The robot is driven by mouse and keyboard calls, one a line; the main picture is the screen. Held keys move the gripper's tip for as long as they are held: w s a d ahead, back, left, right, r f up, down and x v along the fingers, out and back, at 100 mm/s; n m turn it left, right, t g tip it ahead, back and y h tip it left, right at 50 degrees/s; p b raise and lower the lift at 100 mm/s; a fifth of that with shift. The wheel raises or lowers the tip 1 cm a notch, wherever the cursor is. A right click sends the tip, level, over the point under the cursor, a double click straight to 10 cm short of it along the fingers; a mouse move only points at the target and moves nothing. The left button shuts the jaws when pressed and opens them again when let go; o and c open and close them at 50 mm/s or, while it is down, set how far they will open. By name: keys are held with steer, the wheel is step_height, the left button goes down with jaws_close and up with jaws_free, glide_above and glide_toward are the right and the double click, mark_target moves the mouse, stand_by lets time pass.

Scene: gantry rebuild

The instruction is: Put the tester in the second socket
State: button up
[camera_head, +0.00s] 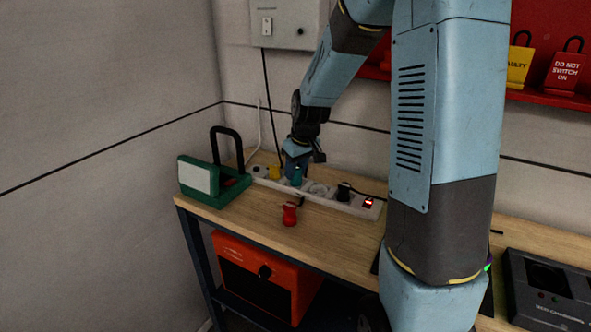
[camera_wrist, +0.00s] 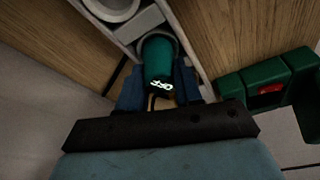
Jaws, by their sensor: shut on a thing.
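The tester, a teal-green cylinder with pale marks on its end, is in my gripper. It shows in the wrist view (camera_wrist: 158,58) and, small and partly hidden, in the head view (camera_head: 297,177). My gripper (camera_wrist: 158,86) is shut on it, with a dark blue finger on either side; it is over the strip in the head view (camera_head: 297,170). The white socket strip (camera_head: 326,201) lies along the back of the bench. In the wrist view the tester's far end is at a round socket in the strip (camera_wrist: 150,18); I cannot tell how deep it sits.
A yellow piece (camera_head: 274,171) is close left of my gripper. A red piece (camera_head: 290,214) stands in front. A green shackled box (camera_head: 227,191) stands left. The front bench is mostly clear.

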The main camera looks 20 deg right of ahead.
steer(key=shift+f, duration=0.5)
steer(key=o, duration=0.8)
steer(key=shift+c, duration=0.2)
steer(key=v, duration=1.1)
stand_by(0.5)
stand_by(0.4)
steer(key=s+r+m+t, duration=0.1)
steer(key=s+r, duration=0.3)
steer(key=s, duration=0.9)
steer(key=s+r+m+t+h, duration=0.1)
steer(key=s+r+m, duration=0.2)
steer(key=s, duration=0.9)
steer(key=shift+s+d+r+m+t, duration=0.3)
steer(key=shift+s+d+r+t, duration=0.15)
steer(key=shift+r, duration=0.4)
